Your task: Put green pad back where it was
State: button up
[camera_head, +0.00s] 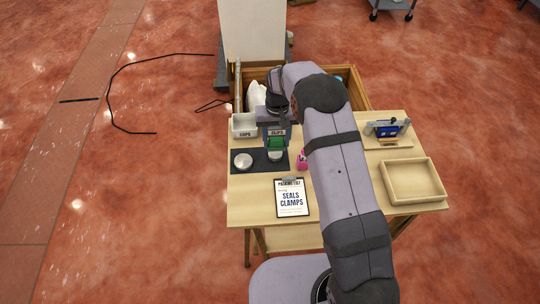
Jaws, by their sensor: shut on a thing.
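My gripper (276,138) points down over the dark mat (259,168) on the left part of the table. It is shut on the green pad (276,144), which shows as a small green block between the fingers. A pale round piece (275,156) shows just below the pad in the picture. I cannot tell whether the pad touches it. A light grey disc (243,160) lies on the mat to the left.
A white bin labelled CUPS (245,126) stands behind the mat. A pink item (301,160) is right of it, and a clipboard (291,198) lies in front. At the right are a blue device (387,129) and a wooden tray (388,188). My arm hides the table's middle.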

jog(key=shift+a+f, duration=0.25)
jog(key=shift+a, duration=0.1)
jog(key=a+r+n+b, duration=0.2)
jog(key=a+b, duration=0.3)
jog(key=a, duration=0.3)
jog(key=b, duration=0.5)
send_over(245, 203)
jog(key=f, duration=0.2)
jog(key=shift+w+r+m, duration=0.15)
jog(key=shift+r+m, duration=0.05)
jog(key=shift+m, duration=0.8)
jog(key=shift+f+p, duration=0.85)
jog(key=shift+f, duration=4.1)
jog(key=shift+f, duration=0.15)
